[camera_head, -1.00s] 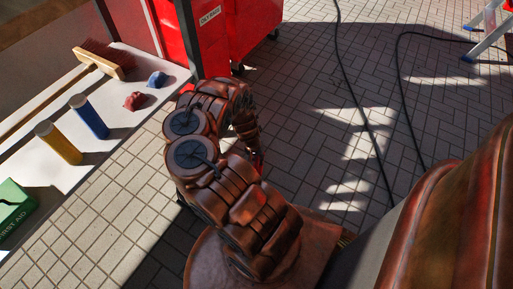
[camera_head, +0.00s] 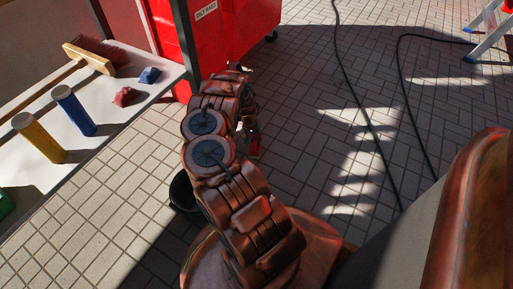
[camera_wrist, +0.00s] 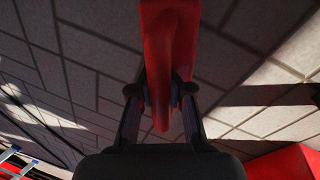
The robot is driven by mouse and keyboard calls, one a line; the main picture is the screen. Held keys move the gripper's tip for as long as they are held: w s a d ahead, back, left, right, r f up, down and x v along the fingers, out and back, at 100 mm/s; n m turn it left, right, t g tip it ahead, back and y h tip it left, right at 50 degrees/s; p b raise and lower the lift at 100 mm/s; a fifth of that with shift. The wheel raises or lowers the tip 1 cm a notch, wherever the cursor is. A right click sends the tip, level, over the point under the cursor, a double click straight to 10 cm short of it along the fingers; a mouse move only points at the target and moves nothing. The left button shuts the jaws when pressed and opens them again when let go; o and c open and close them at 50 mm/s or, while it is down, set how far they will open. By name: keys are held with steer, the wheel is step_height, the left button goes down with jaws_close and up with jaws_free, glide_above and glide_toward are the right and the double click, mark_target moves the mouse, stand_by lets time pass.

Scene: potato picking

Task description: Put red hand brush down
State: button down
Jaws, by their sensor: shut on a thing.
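The red hand brush (camera_wrist: 168,40) fills the upper middle of the wrist view. My gripper (camera_wrist: 160,92) is shut on it, with one finger on each side of its red handle. The brush's far end runs out of the top of the wrist view, and its bristles cannot be made out. In the head view a small red part of the brush (camera_head: 255,146) shows beside my arm, above the tiled floor. My gripper is mostly hidden behind my arm there.
A white-topped table (camera_head: 100,124) at left bears a broom (camera_head: 92,58), a blue cylinder (camera_head: 74,110), a yellow cylinder (camera_head: 40,138) and small red and blue items. A red waste bin (camera_head: 205,50) stands behind. A black bucket (camera_head: 182,192) is beside my arm. Cables and a ladder (camera_head: 490,35) are at right.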

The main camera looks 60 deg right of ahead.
steer(key=shift+w+f+b, duration=0.1)
steer(key=shift+f+b, duration=1.05)
steer(key=shift+f, duration=0.6)
steer(key=shift+f, duration=0.15)
steer(key=c, duration=1.1)
jaws_free()
steer(key=p+v, duration=0.6)
steer(key=v, duration=0.6)
